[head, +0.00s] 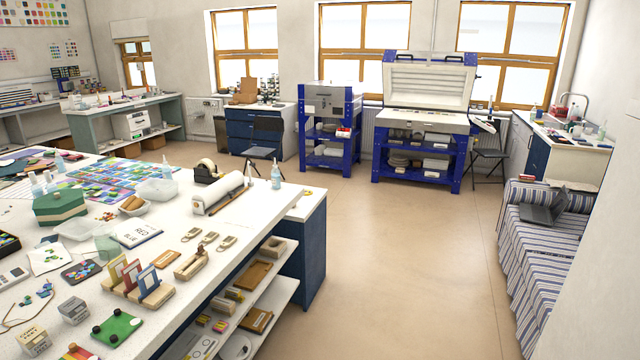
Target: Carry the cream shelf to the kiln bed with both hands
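The large blue-framed kiln (462,150) stands against the back wall, right of centre, with its pale ribbed lid (428,84) raised. Its kiln bed (425,117) shows as a thin light surface below the lid, too shallow in this view to tell what lies on it. Pale slabs and blocks (436,163) sit on the rack under the bed. I cannot tell whether one of them is the cream shelf, and I cannot pick it out elsewhere. Neither of my grippers is in view.
A long white worktable (180,240) crowded with glass pieces and tools fills the left. A smaller blue kiln (326,105) stands left of the large one. A striped couch (545,265) lines the right. The floor (400,260) between is clear. A dark folding chair (489,152) stands beside the large kiln.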

